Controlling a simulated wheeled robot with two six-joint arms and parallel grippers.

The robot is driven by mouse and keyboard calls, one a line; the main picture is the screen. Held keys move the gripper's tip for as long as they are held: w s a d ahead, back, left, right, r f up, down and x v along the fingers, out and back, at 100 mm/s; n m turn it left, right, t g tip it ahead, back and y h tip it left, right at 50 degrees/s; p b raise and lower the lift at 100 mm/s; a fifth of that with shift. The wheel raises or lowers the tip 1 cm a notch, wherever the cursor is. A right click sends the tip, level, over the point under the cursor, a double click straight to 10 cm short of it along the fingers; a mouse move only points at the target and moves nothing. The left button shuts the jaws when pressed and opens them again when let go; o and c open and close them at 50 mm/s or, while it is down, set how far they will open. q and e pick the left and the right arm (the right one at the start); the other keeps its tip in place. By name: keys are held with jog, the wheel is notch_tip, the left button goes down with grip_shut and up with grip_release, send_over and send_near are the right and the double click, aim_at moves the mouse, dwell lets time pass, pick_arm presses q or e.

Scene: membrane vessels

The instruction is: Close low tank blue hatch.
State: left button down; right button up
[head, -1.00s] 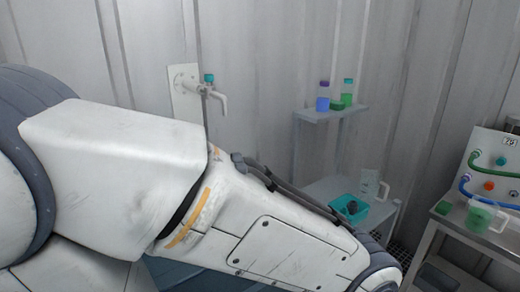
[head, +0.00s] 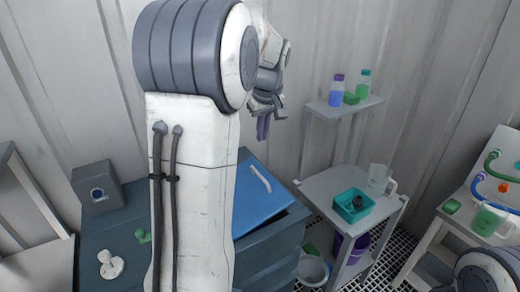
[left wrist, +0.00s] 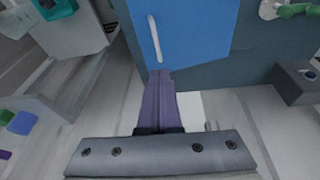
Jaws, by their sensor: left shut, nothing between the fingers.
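The blue hatch (head: 258,205) with its white bar handle (head: 261,179) lies on top of the low dark blue-grey tank (head: 280,248). My arm hides its left part, and I cannot tell whether it is fully down. My left gripper (head: 263,136) is shut and empty, its purple fingers pointing down, above and behind the hatch in the head view. In the left wrist view the shut fingertips (left wrist: 160,73) show in front of the hatch (left wrist: 200,28), in line with the handle (left wrist: 154,38); no contact is clear. My right gripper is out of view.
A grey box (head: 97,187) and a white fitting (head: 110,264) sit on the tank's left side. To the right, a shelf unit (head: 336,190) carries a teal tray (head: 339,207) and a clear jug (head: 379,177). A bucket (head: 312,270) stands on the floor beside the tank.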

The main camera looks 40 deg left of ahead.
pick_arm(q)
jog(key=a+p+x, duration=0.1)
jog(key=p+x, duration=0.3)
jog(key=x, duration=0.9)
jog(key=shift+a+f+n, duration=0.15)
jog(key=shift+a+n, duration=0.1)
jog(key=shift+n, duration=0.15)
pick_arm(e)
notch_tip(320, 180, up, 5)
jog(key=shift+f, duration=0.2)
